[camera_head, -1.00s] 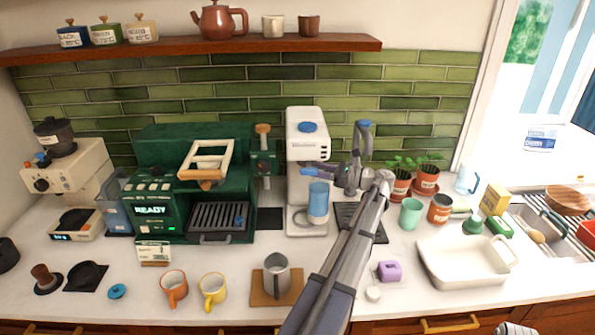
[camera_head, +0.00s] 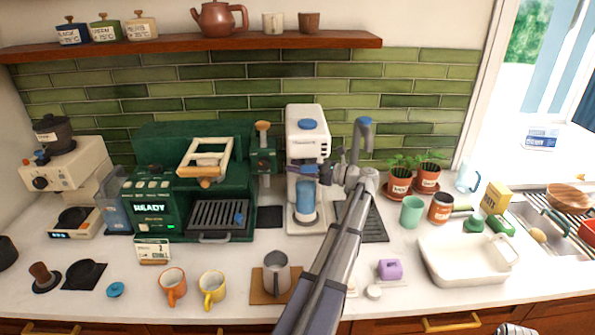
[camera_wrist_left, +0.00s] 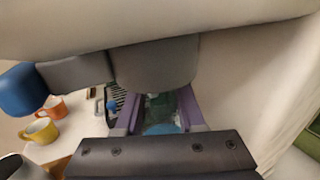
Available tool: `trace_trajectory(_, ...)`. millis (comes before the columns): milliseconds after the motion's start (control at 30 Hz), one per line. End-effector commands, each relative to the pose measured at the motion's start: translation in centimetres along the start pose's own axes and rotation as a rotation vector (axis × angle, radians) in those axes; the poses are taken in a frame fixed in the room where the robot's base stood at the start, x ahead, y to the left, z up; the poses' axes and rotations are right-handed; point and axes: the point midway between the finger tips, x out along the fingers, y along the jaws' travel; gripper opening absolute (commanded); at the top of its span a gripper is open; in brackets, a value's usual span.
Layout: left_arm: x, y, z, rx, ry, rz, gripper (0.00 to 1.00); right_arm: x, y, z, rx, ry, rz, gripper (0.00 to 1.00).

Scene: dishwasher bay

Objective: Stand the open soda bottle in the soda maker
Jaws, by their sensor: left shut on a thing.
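The soda maker (camera_head: 308,141) is the tall white machine with a blue top button, standing against the green tiles. The soda bottle (camera_head: 306,203), clear with blue in its lower part, is upright below the machine's head, in front of its column. I cannot tell whether its bottom touches the machine's base. My left gripper (camera_head: 322,172) comes in from the right side and is shut on the upper part of the bottle. In the left wrist view the bottle (camera_wrist_left: 160,128) shows between the two purple fingers, partly hidden by the gripper body. My right gripper is not in view.
A green coffee machine (camera_head: 150,209) stands left of the soda maker. A dark drip mat (camera_head: 372,228) lies to its right, partly under my arm. A grey mug (camera_head: 277,277), orange and yellow mugs, potted plants and a white basin (camera_head: 440,269) are nearby.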

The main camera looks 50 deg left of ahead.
Motion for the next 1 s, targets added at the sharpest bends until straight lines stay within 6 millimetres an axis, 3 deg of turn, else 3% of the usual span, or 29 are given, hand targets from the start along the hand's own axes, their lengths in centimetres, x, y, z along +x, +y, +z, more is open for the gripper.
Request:
trace_trajectory(500,-0.03,0.01,-0.78,0.000,-0.001,0.000,0.00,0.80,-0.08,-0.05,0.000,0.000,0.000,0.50)
trace_trajectory(533,-0.03,0.01,-0.78,0.000,0.000,0.000,0.39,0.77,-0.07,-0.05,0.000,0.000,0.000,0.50)
trace_trajectory(800,-0.02,0.01,-0.66,0.000,0.000,0.000,0.68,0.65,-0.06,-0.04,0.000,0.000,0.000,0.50)
trace_trajectory(1000,-0.02,0.01,-0.64,0.000,0.000,0.000,0.68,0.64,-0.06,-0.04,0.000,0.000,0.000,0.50)
